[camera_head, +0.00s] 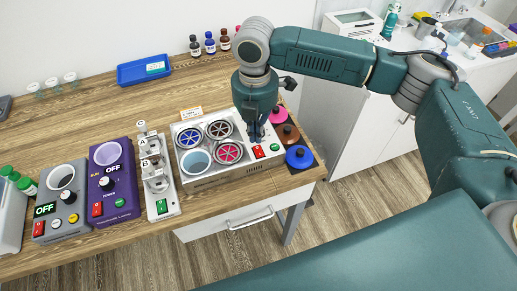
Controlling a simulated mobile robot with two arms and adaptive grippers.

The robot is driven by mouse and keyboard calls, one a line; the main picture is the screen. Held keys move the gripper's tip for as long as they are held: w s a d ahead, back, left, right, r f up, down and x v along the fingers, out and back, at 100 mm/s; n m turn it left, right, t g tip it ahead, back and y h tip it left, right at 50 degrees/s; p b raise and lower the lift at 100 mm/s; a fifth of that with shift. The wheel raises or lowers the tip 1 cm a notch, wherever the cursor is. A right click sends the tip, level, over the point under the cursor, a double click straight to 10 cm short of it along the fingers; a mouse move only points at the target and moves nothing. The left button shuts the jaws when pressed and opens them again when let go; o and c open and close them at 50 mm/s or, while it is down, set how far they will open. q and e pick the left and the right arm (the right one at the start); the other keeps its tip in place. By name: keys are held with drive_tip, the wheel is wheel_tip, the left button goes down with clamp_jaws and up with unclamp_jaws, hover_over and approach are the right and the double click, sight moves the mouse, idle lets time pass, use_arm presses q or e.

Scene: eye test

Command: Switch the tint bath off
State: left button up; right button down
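The tint bath is most likely the white box (207,181) with several round wells on the wooden table. Three wells hold wire-like round inserts, coloured blue, dark and pink; the front left well shows pale blue. A red switch (258,152) and a green button (274,147) sit on the panel at its right. My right gripper (256,136) points down over that panel, just behind the red switch. Its fingers are small and dark; I cannot tell whether they are open or touch the panel. They hide part of the panel. My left gripper is not in view.
Pink, brown and blue lids (299,157) lie right of the box. Left stand a white stand (155,177), a purple device (113,190) and a grey device (62,200), both reading OFF. A blue tray (143,69) and bottles (210,43) are behind.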

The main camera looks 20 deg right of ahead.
sight(256, 146)
drive_tip(key=shift+f, duration=1.1)
idle(0.6)
drive_tip(key=shift+r, duration=0.1)
wheel_tip(256, 146, up, 7)
drive_tip(key=p, duration=0.8)
idle(0.5)
